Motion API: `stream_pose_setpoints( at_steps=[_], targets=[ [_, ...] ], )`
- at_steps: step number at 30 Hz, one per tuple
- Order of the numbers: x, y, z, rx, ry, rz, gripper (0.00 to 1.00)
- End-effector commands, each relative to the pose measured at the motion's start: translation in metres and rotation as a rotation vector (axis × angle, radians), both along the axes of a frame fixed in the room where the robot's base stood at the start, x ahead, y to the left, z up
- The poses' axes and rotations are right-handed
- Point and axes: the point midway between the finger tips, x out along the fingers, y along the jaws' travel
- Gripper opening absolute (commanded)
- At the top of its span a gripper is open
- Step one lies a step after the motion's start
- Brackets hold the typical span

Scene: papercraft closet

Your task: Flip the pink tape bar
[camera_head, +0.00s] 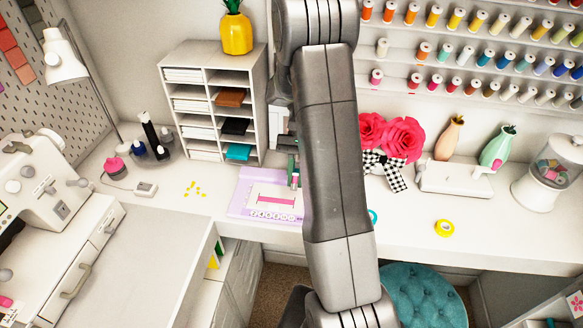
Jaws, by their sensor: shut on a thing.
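A purple board (237,207) with a white panel lies on the white counter at the middle of the view. The pink tape bar (275,199) lies across the white panel as a thin pink shape. My gripper (294,184) points down at the right end of this pink shape, over the board. Its fingers are shut with a bit of pink at their tips, small and partly hidden. My grey arm stands in front and hides the board's right side.
A paper organizer (212,103) stands behind the board. Small yellow pieces (195,189) lie to the left. Pink roses (392,136) stand right of my arm, and a yellow tape roll (444,228) lies farther right. The counter left of the board is mostly clear.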

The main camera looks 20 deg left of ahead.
Motion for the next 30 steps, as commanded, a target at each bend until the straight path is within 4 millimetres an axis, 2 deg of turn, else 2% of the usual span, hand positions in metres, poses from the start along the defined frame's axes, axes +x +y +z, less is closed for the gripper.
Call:
stream_pose_setpoints(
  at_steps=[12, 29, 30],
  targets=[
    [0.0039, 0.0015, 0.0045, -0.047, 0.195, -0.001, 0.0],
    [0.0041, 0.0013, 0.0051, -0.056, 0.229, 0.0, 0.0],
    [0.0041, 0.0013, 0.0051, -0.056, 0.229, 0.0, 0.16]
  ],
)
